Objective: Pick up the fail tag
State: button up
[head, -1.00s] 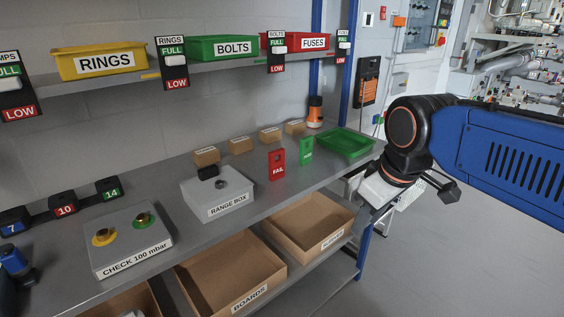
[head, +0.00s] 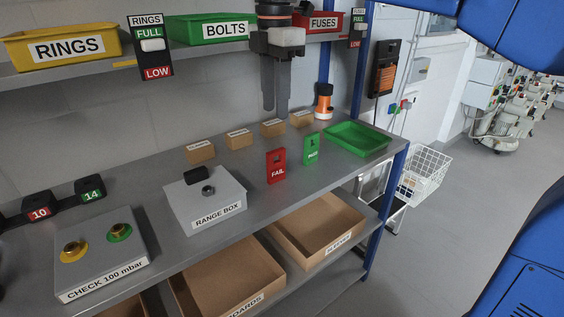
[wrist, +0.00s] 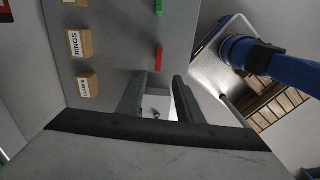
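The red fail tag (head: 276,167) stands upright on the grey bench, to the right of the range box and beside the green tag (head: 311,149). In the wrist view the fail tag (wrist: 158,58) shows as a narrow red strip beyond the fingertips, apart from them. My gripper (head: 275,108) hangs above the bench with its fingers pointing down, higher than the tag. In the wrist view its two fingers (wrist: 158,88) are apart with nothing held between them. The tag is not touched by the gripper.
The range box (head: 206,200) stands left of the tags. Several small cardboard boxes (head: 240,140) line the bench behind. A shelf with bins (head: 213,28) is close to my gripper.

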send_near(276, 162)
jog(key=f, duration=0.5)
jog(key=shift+a+f, duration=0.25)
jog(key=shift+f, duration=0.15)
jog(key=shift+d+f, duration=0.15)
jog(key=shift+f, duration=1.25)
jog(key=shift+d+f, duration=0.1)
jog(key=shift+f, duration=1.25)
jog(key=shift+c, duration=0.4)
grip_shut()
